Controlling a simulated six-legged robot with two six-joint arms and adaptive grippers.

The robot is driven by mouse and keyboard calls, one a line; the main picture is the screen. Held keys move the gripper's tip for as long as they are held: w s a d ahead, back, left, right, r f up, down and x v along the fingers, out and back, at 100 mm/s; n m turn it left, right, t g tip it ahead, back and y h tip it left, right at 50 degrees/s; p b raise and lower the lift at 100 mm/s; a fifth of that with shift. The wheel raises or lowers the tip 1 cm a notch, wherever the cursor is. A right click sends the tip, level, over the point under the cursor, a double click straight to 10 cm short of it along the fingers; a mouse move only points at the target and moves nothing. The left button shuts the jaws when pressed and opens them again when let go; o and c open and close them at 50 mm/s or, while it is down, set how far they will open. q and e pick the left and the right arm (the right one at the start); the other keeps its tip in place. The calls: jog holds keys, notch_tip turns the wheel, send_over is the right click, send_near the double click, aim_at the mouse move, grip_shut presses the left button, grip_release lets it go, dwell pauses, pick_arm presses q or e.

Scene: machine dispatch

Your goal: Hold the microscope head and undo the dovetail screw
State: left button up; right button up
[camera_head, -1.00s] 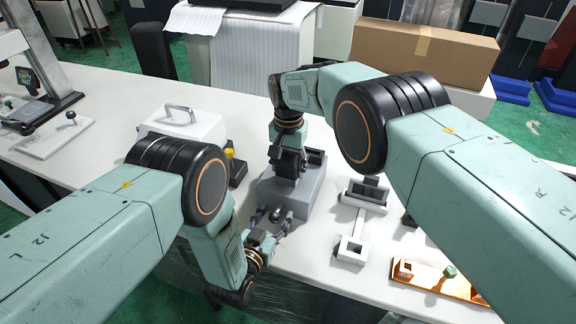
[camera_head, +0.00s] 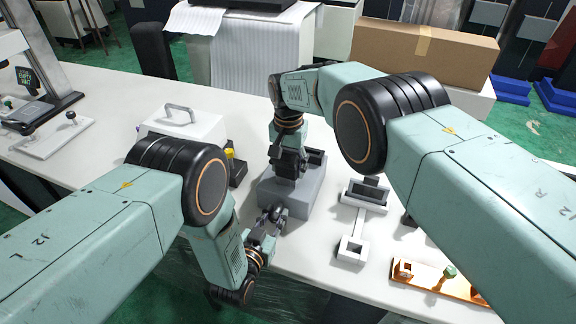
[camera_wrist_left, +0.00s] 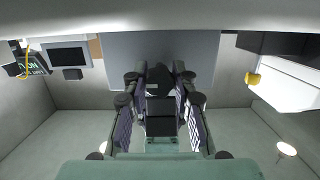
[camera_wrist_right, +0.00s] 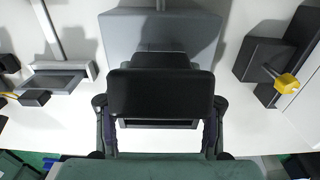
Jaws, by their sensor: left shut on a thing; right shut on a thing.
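The microscope head, a dark block, shows in the right wrist view (camera_wrist_right: 160,95) between the fingers of my right gripper (camera_wrist_right: 160,120). That gripper reaches down from above in the head view (camera_head: 288,168) and is shut on the head, over a grey block (camera_head: 300,204). My left gripper (camera_head: 270,222) is at the front face of the grey block, shut on a small dark knob that appears to be the dovetail screw (camera_wrist_left: 160,78). The fingers of the left gripper (camera_wrist_left: 160,122) flank it in the left wrist view. The screw's thread and the dovetail joint are hidden.
A white box with a handle (camera_head: 185,122) and a dark block with a yellow knob (camera_head: 237,168) stand left of the grey block. A white fixture (camera_head: 352,248) and an orange tray (camera_head: 425,280) lie to the right. The table's front edge is close to my left gripper.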

pick_arm(q)
jog(key=n+h, duration=0.1)
jog(key=n, duration=0.1)
jog(key=shift+n, duration=1)
jog(key=shift+a+n+g+h, duration=0.1)
jog(key=shift+n+g+h, duration=0.3)
jog(key=shift+n, duration=0.8)
jog(key=shift+f+n+h, duration=0.1)
jog(key=shift+n+h, duration=0.3)
jog(key=shift+n, duration=0.6)
